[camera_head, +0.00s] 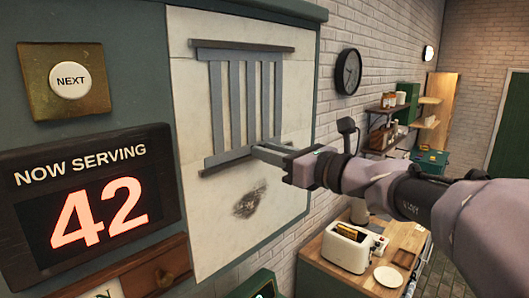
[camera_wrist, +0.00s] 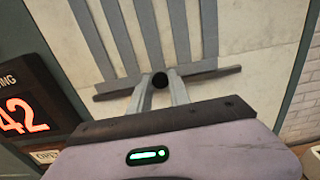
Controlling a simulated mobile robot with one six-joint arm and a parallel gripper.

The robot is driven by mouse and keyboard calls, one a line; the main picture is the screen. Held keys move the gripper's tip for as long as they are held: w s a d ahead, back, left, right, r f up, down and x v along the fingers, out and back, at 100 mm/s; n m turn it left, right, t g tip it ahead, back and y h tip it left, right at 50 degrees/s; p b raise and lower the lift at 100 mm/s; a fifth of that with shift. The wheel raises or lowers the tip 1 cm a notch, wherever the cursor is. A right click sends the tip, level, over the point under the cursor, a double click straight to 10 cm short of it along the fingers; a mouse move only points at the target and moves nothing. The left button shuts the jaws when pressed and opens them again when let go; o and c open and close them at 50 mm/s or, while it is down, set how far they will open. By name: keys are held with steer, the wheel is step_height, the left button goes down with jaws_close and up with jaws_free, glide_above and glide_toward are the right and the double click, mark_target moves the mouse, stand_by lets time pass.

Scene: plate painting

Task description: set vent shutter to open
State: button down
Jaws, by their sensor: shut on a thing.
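The vent shutter (camera_head: 215,95) is a grey frame of upright slats on a pale wall panel, between dark upper and lower rails. Pale gaps show between its slats. It also fills the top of the wrist view (camera_wrist: 118,30). My gripper (camera_head: 262,151) is at the lower right edge of the shutter. The knob is hidden by the fingers in the head view.
A "NOW SERVING 42" display (camera_head: 90,195) and a brass plate with a NEXT button (camera_head: 70,81) are on the left. A dark smudge (camera_head: 250,200) marks the panel below the shutter. A toaster (camera_head: 348,247) stands on a counter at lower right.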

stand_by(0.4)
steer(key=shift+s+a+f+b, duration=0.15)
steer(key=shift+s+a+b, duration=0.4)
steer(key=shift+s+a, duration=0.35)
steer(key=shift+w+d, duration=0.1)
steer(key=c, duration=1.5)
jaws_free()
steer(key=shift+o, duration=1.3)
steer(key=shift+a, duration=0.25)
steer(key=shift+d, duration=0.1)
